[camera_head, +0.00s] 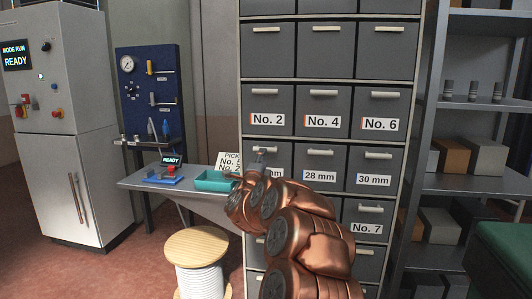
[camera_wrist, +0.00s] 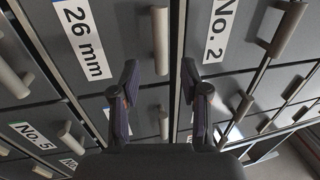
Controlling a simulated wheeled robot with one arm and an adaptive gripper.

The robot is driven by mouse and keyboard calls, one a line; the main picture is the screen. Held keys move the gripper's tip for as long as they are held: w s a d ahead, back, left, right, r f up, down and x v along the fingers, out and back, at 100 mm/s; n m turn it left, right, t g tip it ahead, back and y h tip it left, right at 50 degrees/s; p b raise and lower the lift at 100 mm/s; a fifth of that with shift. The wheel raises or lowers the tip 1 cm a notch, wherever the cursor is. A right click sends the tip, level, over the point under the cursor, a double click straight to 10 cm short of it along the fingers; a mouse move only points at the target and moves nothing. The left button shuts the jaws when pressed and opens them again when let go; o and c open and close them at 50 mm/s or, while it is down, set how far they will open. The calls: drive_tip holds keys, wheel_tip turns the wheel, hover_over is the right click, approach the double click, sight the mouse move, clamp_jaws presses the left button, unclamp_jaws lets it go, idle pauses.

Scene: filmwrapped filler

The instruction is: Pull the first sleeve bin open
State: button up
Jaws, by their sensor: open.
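A grey cabinet (camera_head: 332,82) of bins with pale bar handles stands ahead, and every bin I can see is shut. The bin labelled 26 mm (camera_wrist: 82,38) shows in the wrist view, with its handle (camera_wrist: 160,35) at top middle. My gripper (camera_wrist: 160,66) is open and empty, its fingertips either side of the line of that handle with gaps on both sides. I cannot tell how deep the handle sits between them. In the head view my gripper (camera_head: 259,165) is before the left column, under the No. 2 bin (camera_head: 268,103), and my arm hides the 26 mm label.
The 28 mm bin (camera_head: 321,164) and 30 mm bin (camera_head: 375,168) are to the right. A bench (camera_head: 200,206) with a teal tray (camera_head: 215,181) and a sign card stands left, near a white cable spool (camera_head: 199,262). Shelving (camera_head: 470,185) with boxes stands right.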

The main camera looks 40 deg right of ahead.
drive_tip(key=r+p, duration=0.1)
hover_over(269, 162)
drive_tip(key=r+v, duration=0.1)
drive_tip(key=v, duration=0.2)
drive_tip(key=shift+a, duration=0.35)
drive_tip(key=shift+c, duration=0.4)
clamp_jaws()
